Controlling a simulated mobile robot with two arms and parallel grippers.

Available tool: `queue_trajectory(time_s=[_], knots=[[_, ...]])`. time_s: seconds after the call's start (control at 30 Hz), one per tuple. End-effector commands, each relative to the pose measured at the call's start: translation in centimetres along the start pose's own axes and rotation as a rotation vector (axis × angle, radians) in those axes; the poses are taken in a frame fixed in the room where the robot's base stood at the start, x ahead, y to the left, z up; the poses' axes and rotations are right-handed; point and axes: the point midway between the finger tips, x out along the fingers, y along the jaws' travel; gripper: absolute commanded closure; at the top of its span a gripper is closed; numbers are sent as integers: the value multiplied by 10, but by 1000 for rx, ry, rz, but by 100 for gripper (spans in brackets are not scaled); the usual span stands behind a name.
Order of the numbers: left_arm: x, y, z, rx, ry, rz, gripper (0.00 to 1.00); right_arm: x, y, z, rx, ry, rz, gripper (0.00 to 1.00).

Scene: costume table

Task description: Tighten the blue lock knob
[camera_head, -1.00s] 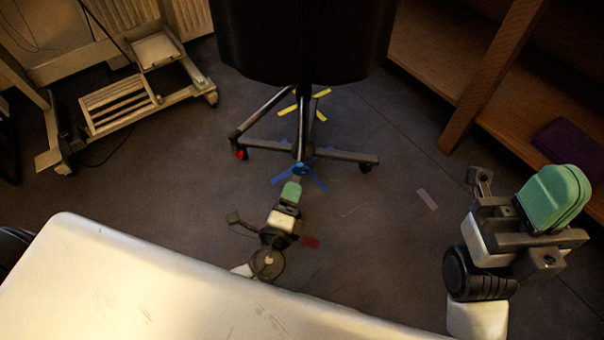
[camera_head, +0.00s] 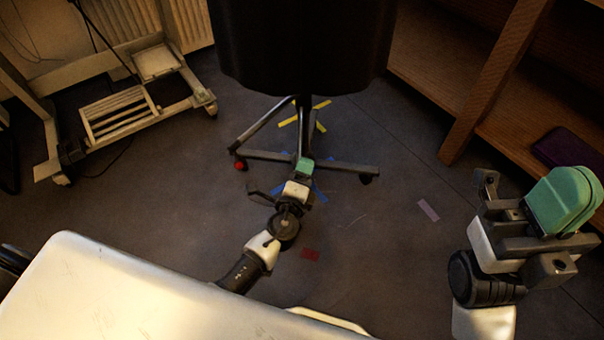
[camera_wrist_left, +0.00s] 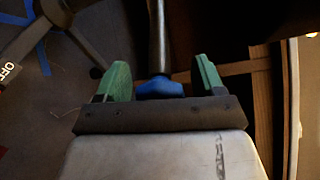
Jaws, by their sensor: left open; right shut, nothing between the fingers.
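The blue lock knob (camera_wrist_left: 160,87) shows in the left wrist view, below a dark metal post and between the two green fingers of my left gripper (camera_wrist_left: 162,76). The fingers are apart, with visible gaps on both sides of the knob. In the head view my left gripper (camera_head: 304,167) reaches to the chair's base and hides the knob. My right gripper (camera_head: 563,201) is shut and empty at the right, far from the chair.
The black chair (camera_head: 300,45) stands over a wheeled base. A white table (camera_head: 130,290) fills the lower left. A wooden shelf (camera_head: 490,85) is at the right and a white wheeled frame (camera_head: 120,105) at the left. Blue and yellow tape marks the floor.

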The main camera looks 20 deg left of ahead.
Motion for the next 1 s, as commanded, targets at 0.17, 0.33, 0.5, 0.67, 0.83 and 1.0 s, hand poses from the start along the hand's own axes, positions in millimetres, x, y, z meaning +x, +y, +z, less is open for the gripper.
queue_trajectory(time_s=[0.17,0.33,0.5,0.67,0.83,1.0], knots=[[0,0,0,0,0,0,50,0,0,0,0,1,0,100],[0,0,0,0,0,0,76,0,0,0,0,1,1,100],[0,0,0,5,0,2,79,1,0,-1,0,3,1,100],[0,-1,0,38,0,11,79,5,0,-3,0,11,2,100],[0,-3,1,122,-1,33,79,-4,0,-5,5,-44,17,100],[-1,-3,1,254,1,68,79,-9,-1,-11,11,-89,35,100]])
